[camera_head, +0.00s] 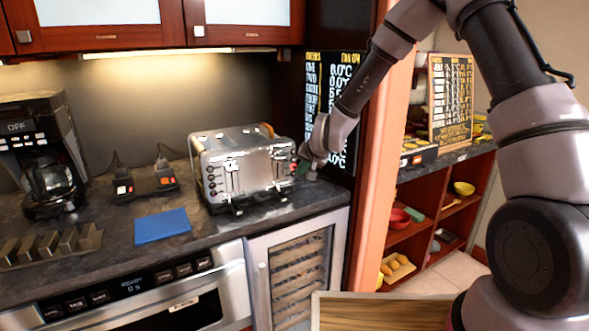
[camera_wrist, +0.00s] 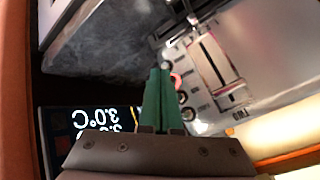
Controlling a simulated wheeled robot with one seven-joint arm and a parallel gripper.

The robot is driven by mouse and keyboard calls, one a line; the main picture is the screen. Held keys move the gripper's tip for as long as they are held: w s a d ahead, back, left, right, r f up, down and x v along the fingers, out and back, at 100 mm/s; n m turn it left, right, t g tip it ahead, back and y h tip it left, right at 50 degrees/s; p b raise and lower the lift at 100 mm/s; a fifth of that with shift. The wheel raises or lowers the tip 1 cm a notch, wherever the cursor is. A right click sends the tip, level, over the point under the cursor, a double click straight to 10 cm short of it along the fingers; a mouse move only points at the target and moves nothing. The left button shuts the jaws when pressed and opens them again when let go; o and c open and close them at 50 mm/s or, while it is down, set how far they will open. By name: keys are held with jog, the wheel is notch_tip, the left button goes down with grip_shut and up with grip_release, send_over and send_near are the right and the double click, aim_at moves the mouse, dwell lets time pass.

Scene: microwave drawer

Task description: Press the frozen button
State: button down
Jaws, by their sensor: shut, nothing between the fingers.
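The silver toaster (camera_head: 232,170) stands on the dark counter. It has a column of small round buttons at its left end (camera_head: 212,181) and another at its right end. I cannot read the button labels, so I cannot tell which one is frozen. My gripper (camera_head: 302,168) is beside the toaster's right end. In the wrist view, my gripper's green fingers (camera_wrist: 160,72) are together and empty. Their tips are close to the column of round buttons (camera_wrist: 188,113) on the toaster (camera_wrist: 235,85); one button near the tips has a pinkish ring. Contact cannot be told.
A dark wall panel with lit writing (camera_head: 328,80) is just behind my gripper. A coffee maker (camera_head: 45,160) stands at the left end. A blue flat item (camera_head: 162,226) lies in front of two small dark devices (camera_head: 163,180).

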jog(key=s+d, duration=0.1)
jog(key=s, duration=0.1)
jog(key=s+d, duration=0.1)
jog(key=s, duration=0.1)
jog(key=shift+d, duration=0.4)
dwell(0.5)
jog(key=s+d+r+h, duration=0.1)
jog(key=s+d+r, duration=0.2)
jog(key=d+r, duration=0.55)
jog(key=s+d+r, duration=0.3)
jog(key=d+r, duration=0.2)
jog(key=r, duration=0.6)
jog(key=s+d+r, duration=0.3)
jog(key=s+d, duration=0.1)
jog(key=s, duration=0.2)
jog(key=s+d+r+m, duration=0.1)
jog(key=s+d+r, duration=0.2)
jog(key=s, duration=0.4)
jog(key=s+d+r+m+h, duration=0.1)
jog(key=s+d+r, duration=0.2)
jog(key=s+d, duration=0.2)
jog(key=shift+s+r+g, duration=0.3)
jog(key=shift+s, duration=0.45)
